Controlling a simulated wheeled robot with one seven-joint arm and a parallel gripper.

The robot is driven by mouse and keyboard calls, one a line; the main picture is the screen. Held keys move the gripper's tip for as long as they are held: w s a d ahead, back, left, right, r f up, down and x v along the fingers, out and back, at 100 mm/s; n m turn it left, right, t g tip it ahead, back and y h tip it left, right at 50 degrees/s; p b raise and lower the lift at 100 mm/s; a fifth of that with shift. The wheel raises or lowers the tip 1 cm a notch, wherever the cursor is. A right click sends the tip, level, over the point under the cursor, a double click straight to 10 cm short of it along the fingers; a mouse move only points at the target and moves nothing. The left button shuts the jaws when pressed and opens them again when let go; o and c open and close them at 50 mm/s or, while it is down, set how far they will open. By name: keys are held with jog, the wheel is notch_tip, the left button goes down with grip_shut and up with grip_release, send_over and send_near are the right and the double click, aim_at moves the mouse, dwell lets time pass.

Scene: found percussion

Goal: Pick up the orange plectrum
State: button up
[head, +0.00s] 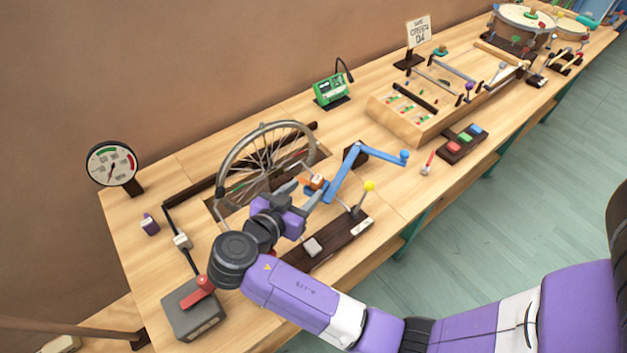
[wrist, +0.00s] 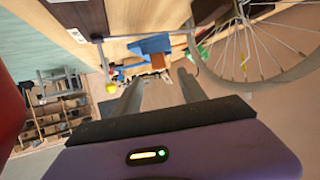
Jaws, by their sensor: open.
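A small orange piece (head: 316,181), which looks like the orange plectrum, sits beside the wheel's right side, at the fingertips of my gripper (head: 313,188). My gripper is open, its two grey fingers apart and reaching toward that piece. I cannot tell whether they touch it. In the wrist view my gripper's fingers (wrist: 160,76) also stand apart with nothing clearly held between them.
A spoked wheel (head: 226,170) stands in a table slot to the left of my fingers. A blue crank (head: 347,172) is close on the right. A yellow-knobbed lever (head: 369,187) rises in front. Bare wooden tabletop (head: 385,210) lies to the right.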

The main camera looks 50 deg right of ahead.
aim_at(316, 181)
jog(key=shift+p+x, duration=0.45)
jog(key=shift+x, duration=2.2)
grip_shut()
